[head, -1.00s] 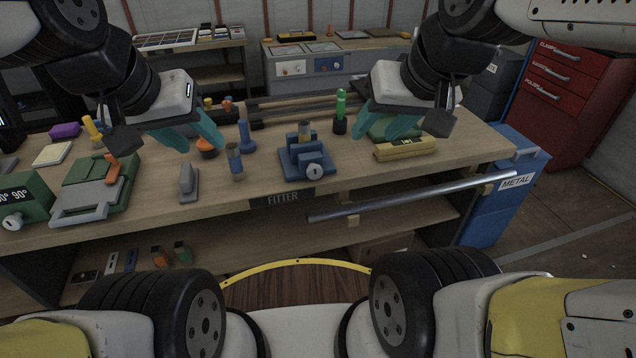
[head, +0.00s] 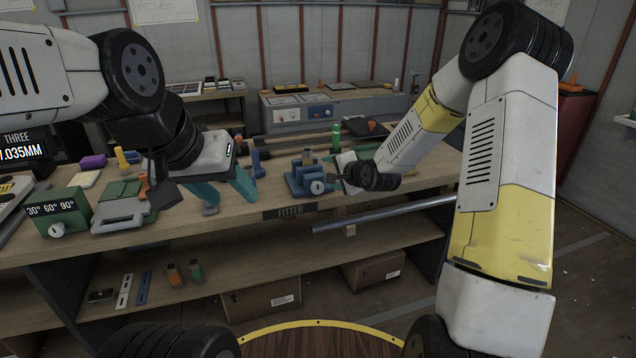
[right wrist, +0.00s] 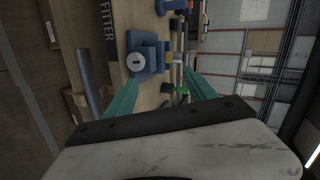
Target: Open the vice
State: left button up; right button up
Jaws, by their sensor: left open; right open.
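The blue vice (head: 301,178) stands on the bench near its front edge, above the FITTER label. A pale round knob (head: 317,187) is on its front, and a short cylindrical piece (head: 308,157) stands up at its jaws. In the right wrist view the vice (right wrist: 147,48) lies ahead of my right gripper (right wrist: 164,85), whose teal fingers are apart and empty, with the knob (right wrist: 136,62) facing the camera side. In the head view the right wrist is just right of the vice. My left gripper (head: 231,204) is open and empty, left of the vice near the bench front.
A grey bar (head: 375,215) runs along the bench front, right of the FITTER label (head: 290,211). A green tool (head: 335,135) stands behind the vice. A green angle block (head: 58,213) and a green-grey device (head: 120,207) stand at left. Boxes (head: 262,300) lie below.

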aim_at(319, 190)
jog(key=w+a+f+m+t, duration=0.25)
jog(key=f+m+t, duration=0.35)
jog(key=f+m, duration=0.7)
jog(key=x, duration=0.8)
jog(key=shift+w+d, duration=0.1)
jog(key=shift+d, duration=0.1)
jog(key=c, duration=1.4)
